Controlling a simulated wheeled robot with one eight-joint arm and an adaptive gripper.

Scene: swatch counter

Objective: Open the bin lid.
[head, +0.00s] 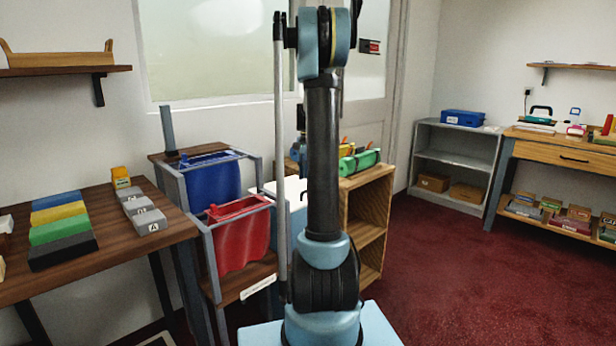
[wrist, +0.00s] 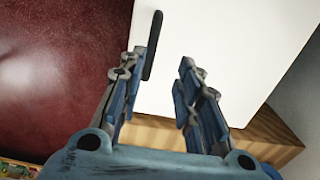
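A white flat surface (wrist: 225,50), which looks like the bin lid, fills the middle of the wrist view. A black bar-like handle (wrist: 153,45) lies along its left edge. In the head view a white-topped, pale blue box (head: 293,188) stands behind my arm, partly hidden; it looks like the bin, and its lid looks shut. My gripper (wrist: 158,63) is open and empty above the white surface, its fingers apart, with the handle near the left fingertip. I cannot tell whether they touch. In the head view my arm mostly hides the gripper.
Blue (head: 213,182) and red (head: 240,235) hanging bags sit in a frame left of the box. A wooden shelf unit (head: 367,205) with green items on top stands close on its right. A table (head: 150,180) with coloured blocks is at left. Red carpet is clear at right.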

